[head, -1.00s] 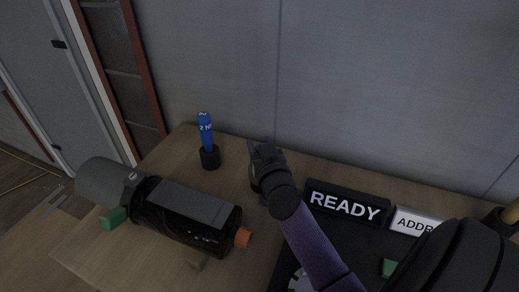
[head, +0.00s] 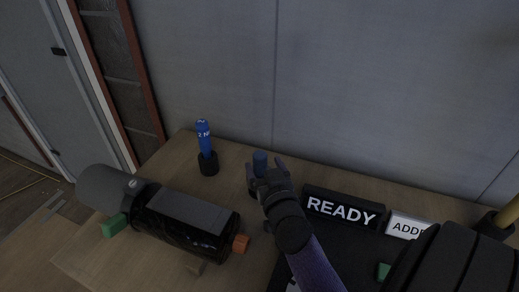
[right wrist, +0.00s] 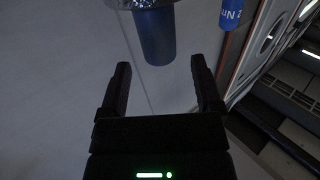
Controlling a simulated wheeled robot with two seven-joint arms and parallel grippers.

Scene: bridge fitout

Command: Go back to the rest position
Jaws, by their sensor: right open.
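My right gripper (head: 267,164) is over the wooden table in the head view, just left of the READY sign. Its fingers are apart, and the right wrist view (right wrist: 161,75) shows nothing held between them. My left gripper cannot be made out; a grey and black arm shape (head: 185,213) at the left has no fingers that I can tell.
The black READY sign (head: 342,209) and a white sign (head: 405,227) stand at the right. A green block (head: 114,226) and an orange block (head: 240,243) flank the dark arm shape.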

